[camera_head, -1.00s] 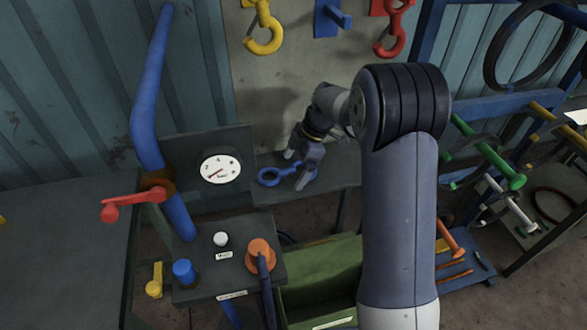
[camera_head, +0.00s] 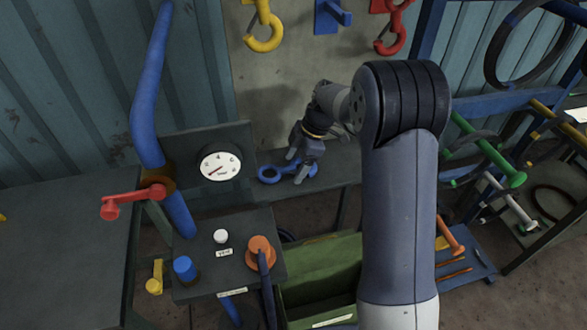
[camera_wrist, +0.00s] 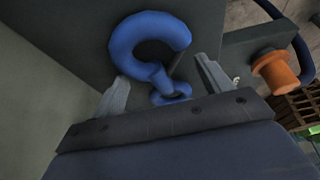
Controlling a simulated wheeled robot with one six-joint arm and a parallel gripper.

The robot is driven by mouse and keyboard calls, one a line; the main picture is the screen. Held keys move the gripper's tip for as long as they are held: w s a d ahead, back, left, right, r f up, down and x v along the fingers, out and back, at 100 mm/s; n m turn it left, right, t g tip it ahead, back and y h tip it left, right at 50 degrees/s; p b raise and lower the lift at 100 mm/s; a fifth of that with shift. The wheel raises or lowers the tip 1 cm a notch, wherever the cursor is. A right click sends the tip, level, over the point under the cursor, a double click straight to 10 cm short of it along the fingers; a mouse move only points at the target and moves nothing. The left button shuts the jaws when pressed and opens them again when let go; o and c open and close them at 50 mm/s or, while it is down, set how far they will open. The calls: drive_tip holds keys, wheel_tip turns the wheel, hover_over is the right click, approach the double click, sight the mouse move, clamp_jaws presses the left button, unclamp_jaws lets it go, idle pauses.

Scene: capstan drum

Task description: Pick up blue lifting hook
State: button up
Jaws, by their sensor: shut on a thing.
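The blue lifting hook (camera_head: 268,175) is at the dark grey shelf (camera_head: 328,177) against the back wall, with its curved end toward the left. I cannot tell whether it rests on the shelf or is just clear of it. My gripper (camera_head: 297,166) is at the hook's right-hand part, fingers pointing down, shut on it. In the wrist view the hook (camera_wrist: 148,35) shows its open curve at the top and its eye end between the fingers of my gripper (camera_wrist: 163,86). Part of the eye is hidden by the gripper body.
A pressure gauge (camera_head: 220,166) stands left of the hook. A control box with an orange knob (camera_head: 261,249) and a green crate (camera_head: 318,275) are in front. Yellow (camera_head: 263,35) and red (camera_head: 391,40) hooks hang above. A tool rack (camera_head: 490,160) is at right.

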sight(296, 166)
drive_tip(key=shift+r, duration=0.1)
drive_tip(key=shift+c, duration=0.5)
drive_tip(key=shift+w+r, duration=0.1)
drive_tip(key=shift+r, duration=0.05)
wheel_tip(296, 166, up, 10)
drive_tip(key=b, duration=0.1)
drive_tip(key=shift+b, duration=0.4)
drive_tip(key=shift+f, duration=0.2)
